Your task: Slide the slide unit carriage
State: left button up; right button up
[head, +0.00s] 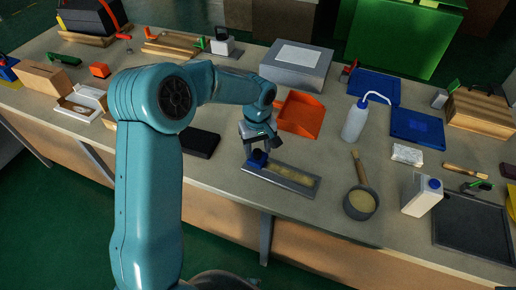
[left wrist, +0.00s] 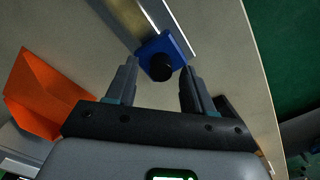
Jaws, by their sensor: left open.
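The slide unit is a flat metal rail (head: 303,184) lying on the bench, with a yellowish strip along its middle. Its blue carriage (head: 256,161) is at the rail's left end in the head view. In the left wrist view the blue carriage (left wrist: 177,47) carries a round black knob (left wrist: 161,67). My left gripper (head: 260,147) is open above the carriage. In the left wrist view the knob appears between the two fingertips (left wrist: 158,68), with gaps on both sides. I cannot tell how far above it the tips are. My right gripper is not in view.
An orange tray (head: 299,116) lies behind the rail. A black flat box (head: 200,143) is to its left. A pan (head: 361,202) with a wooden handle and a white wash bottle (head: 354,122) stand to the right. Bare bench surrounds the rail's front side.

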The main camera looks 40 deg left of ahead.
pick_arm(q)
jog(key=shift+s+f, duration=0.15)
jog(key=shift+f, duration=0.35)
jog(key=shift+c, duration=0.3)
grip_shut()
jog(key=b, duration=0.3)
send_over(307, 181)
jog(key=shift+d, duration=0.1)
jog(key=shift+o, duration=0.3)
grip_release()
jog(key=shift+r, duration=0.1)
notch_tip(307, 181, up, 16)
jog(key=p, duration=0.1)
jog(key=shift+r, duration=0.15)
